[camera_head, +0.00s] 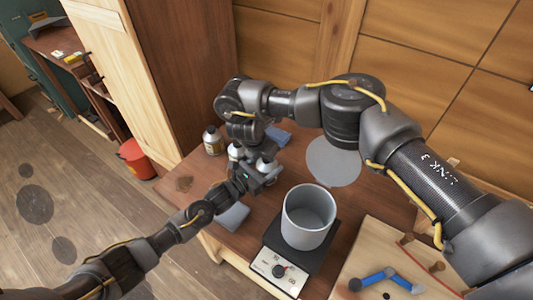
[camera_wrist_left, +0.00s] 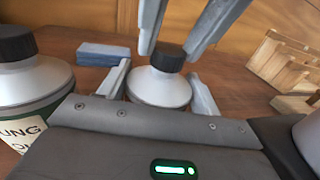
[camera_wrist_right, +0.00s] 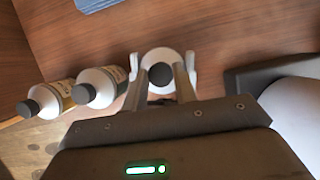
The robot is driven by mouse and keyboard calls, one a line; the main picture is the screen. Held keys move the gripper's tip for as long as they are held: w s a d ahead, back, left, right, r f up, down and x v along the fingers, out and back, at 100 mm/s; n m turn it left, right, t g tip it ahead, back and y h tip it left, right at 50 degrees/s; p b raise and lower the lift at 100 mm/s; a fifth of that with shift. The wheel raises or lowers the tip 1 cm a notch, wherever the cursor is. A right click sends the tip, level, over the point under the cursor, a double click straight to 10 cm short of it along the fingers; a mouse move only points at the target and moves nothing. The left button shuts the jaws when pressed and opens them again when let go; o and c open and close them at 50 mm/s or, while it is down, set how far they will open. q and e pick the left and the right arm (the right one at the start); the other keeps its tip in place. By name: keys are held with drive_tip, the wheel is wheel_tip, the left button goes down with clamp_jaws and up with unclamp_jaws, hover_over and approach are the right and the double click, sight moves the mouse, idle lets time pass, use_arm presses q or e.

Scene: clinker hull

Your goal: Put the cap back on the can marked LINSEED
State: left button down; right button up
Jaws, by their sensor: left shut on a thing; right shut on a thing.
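A can with pale sloping shoulders (camera_wrist_left: 160,90) stands upright on the bench between the fingers of my left gripper (camera_wrist_left: 160,82), which is shut on it. Its label is hidden. A black cap (camera_wrist_left: 168,57) sits at the top of its neck; I cannot tell whether it is seated. My right gripper (camera_wrist_right: 163,72) comes from above and is shut on this cap, which also shows in the right wrist view (camera_wrist_right: 160,75). In the head view both grippers meet at the can, and my left gripper (camera_head: 262,177) largely hides it.
A capped can (camera_wrist_left: 30,75) with a label partly reading "UNG" stands close left; two capped bottles (camera_wrist_right: 97,88) show in the right wrist view. A grey pot (camera_head: 308,217) stands on a scale (camera_head: 275,273) to the right. A blue block (camera_head: 278,137) lies behind.

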drive_tip(key=shift+a+m+g+h, duration=0.15)
drive_tip(key=shift+m+g+h, duration=0.15)
drive_tip(key=shift+m, duration=0.9)
drive_tip(key=o, duration=0.9)
drive_tip(key=shift+r, duration=0.1)
drive_tip(key=shift+r, duration=2.2)
